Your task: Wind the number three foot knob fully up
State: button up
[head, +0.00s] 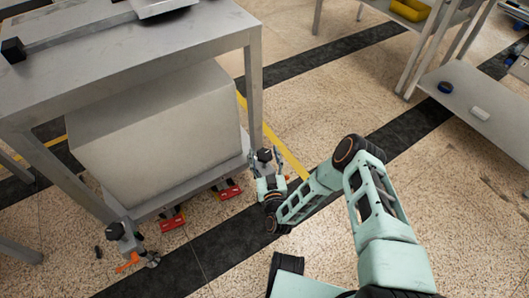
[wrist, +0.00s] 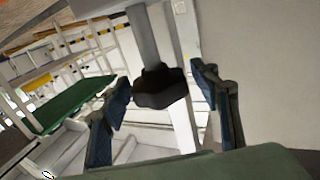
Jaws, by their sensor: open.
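A black lobed foot knob (wrist: 160,88) sits on a grey metal post in the wrist view. My gripper (wrist: 160,78) is open, with one blue-padded finger on each side of the knob. Gaps show between the knob and both fingers, so it is not gripped. In the head view my gripper (head: 266,160) is low beside the right front leg of the grey bench (head: 253,85), with the dark knob (head: 264,154) between its fingers. I cannot read a number on this foot. Another dark foot knob (head: 115,230) is by the left front leg, with an orange piece (head: 128,262) below.
A large grey box (head: 160,135) fills the space under the bench, close to my gripper. Red pieces (head: 172,222) lie at its lower edge. A grey shelf unit (head: 480,110) stands at the right. The speckled floor (head: 310,115) between is mostly clear.

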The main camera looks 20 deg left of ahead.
jog(key=c, duration=1.2)
jog(key=shift+o, duration=0.2)
jog(key=shift+n+g+y, duration=0.3)
jog(key=shift+n+y, duration=0.1)
jog(key=shift+y, duration=0.1)
jog(key=n+g+y, duration=0.4)
jog(key=y, duration=0.1)
jog(key=shift+n+g, duration=0.4)
jog(key=n+g+y, duration=0.1)
jog(key=n+g, duration=0.1)
jog(key=g, duration=0.1)
jog(key=n+g+y, duration=0.2)
jog(key=n+g, duration=0.1)
jog(key=g, duration=0.1)
jog(key=shift+s+a+y, duration=0.1)
jog(key=shift+a+y, duration=0.05)
jog(key=shift+y, duration=0.15)
jog(key=shift+g, duration=0.5)
jog(key=o, duration=1.2)
jog(key=shift+c, duration=0.2)
